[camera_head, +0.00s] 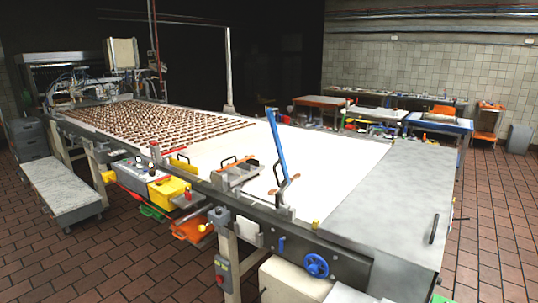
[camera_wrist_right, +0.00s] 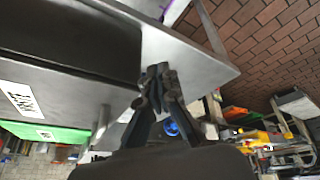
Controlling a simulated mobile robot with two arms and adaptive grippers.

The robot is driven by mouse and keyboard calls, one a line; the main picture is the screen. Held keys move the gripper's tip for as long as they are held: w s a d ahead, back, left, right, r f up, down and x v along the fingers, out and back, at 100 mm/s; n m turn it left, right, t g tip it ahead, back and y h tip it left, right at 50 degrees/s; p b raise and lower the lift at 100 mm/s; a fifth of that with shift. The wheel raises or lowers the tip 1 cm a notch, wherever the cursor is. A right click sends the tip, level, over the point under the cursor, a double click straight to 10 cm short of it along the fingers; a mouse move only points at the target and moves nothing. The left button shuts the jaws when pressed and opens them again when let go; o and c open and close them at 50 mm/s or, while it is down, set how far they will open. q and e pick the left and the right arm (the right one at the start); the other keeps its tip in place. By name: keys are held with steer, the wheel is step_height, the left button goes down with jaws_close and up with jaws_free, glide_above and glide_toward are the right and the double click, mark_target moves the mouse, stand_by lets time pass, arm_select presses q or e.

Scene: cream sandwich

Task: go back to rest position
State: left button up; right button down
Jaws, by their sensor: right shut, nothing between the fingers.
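My right gripper (camera_wrist_right: 157,75) shows in the right wrist view. Its dark fingers meet at the tips and hold nothing. A grey metal surface (camera_wrist_right: 190,62) lies behind the fingertips in that view; I cannot tell the gap between them. Neither gripper shows in the head view, and my left gripper is in no view. In the head view the long conveyor table has a white belt (camera_head: 335,165) and a bare grey metal end (camera_head: 395,195). Rows of brown biscuits (camera_head: 160,122) lie on its far left part.
A blue lever (camera_head: 277,143) stands up from the table's near edge, with a blue handwheel (camera_head: 316,265) below. A grey cart (camera_head: 62,190) stands left. The right wrist view shows a green bin (camera_wrist_right: 50,133).

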steer(key=s+f+g+b, duration=0.3)
steer(key=f+b, duration=0.8)
steer(key=f, duration=2.7)
steer(key=s+d+f+b, duration=0.1)
steer(key=s+f+b, duration=0.2)
steer(key=s+f, duration=0.6)
steer(key=s+d+f+b, duration=0.2)
steer(key=s+f+b, duration=0.2)
steer(key=s+f, duration=0.4)
step_height(320, 180, down, 6)
steer(key=shift+s+f, duration=0.15)
steer(key=shift+s, duration=0.2)
steer(key=shift+d, duration=0.1)
